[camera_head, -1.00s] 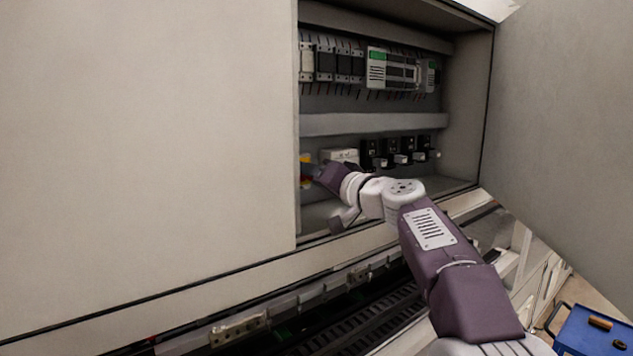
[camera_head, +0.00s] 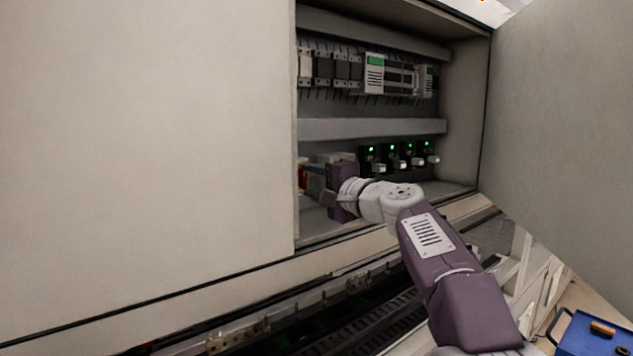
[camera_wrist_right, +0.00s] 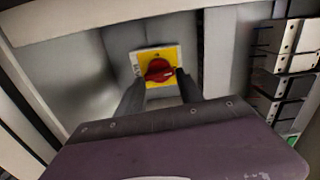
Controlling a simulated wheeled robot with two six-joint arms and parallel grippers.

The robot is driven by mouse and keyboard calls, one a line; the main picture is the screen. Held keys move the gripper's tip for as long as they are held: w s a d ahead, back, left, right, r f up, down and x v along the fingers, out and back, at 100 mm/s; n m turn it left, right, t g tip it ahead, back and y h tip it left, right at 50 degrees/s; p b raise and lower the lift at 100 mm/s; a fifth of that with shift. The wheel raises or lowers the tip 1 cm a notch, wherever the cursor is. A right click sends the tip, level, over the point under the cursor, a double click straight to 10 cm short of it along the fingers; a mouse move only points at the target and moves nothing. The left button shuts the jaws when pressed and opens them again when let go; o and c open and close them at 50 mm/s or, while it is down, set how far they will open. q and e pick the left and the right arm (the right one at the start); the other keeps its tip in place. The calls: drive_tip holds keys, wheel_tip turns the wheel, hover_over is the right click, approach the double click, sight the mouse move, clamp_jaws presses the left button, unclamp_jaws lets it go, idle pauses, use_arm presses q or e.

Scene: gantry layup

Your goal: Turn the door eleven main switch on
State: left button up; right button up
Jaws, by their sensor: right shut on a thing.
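The main switch is a red rotary knob (camera_wrist_right: 158,70) on a yellow plate (camera_wrist_right: 170,54), seen in the right wrist view on the cabinet's inner wall. In the head view a sliver of its red and yellow (camera_head: 303,175) shows at the left edge of the opening. My right gripper (camera_wrist_right: 160,80) is shut on the red knob, one finger on each side. In the head view its fingers (camera_head: 312,180) reach left to the switch and partly hide it. My left gripper is not in view.
Black drive units (camera_head: 392,156) with lit green lamps stand in a row right of my gripper. Terminal and controller modules (camera_head: 388,76) fill the upper rail. The open door (camera_head: 565,130) stands at right, and a closed panel (camera_head: 150,130) covers the left.

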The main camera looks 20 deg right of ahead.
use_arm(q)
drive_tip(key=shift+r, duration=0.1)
use_arm(e)
drive_tip(key=shift+r+m, duration=0.35)
drive_tip(key=shift+m, duration=0.15)
drive_tip(key=o, duration=1.3)
drive_tip(key=shift+a, duration=0.1)
drive_tip(key=shift+c, duration=0.2)
drive_tip(key=shift+o, duration=0.6)
drive_tip(key=shift+w+a+f, duration=0.3)
drive_tip(key=shift+w+a, duration=0.2)
drive_tip(key=shift+w, duration=0.15)
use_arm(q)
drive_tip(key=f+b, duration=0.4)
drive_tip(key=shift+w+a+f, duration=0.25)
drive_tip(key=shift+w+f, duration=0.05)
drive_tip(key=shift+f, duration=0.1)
use_arm(e)
drive_tip(key=v, duration=0.9)
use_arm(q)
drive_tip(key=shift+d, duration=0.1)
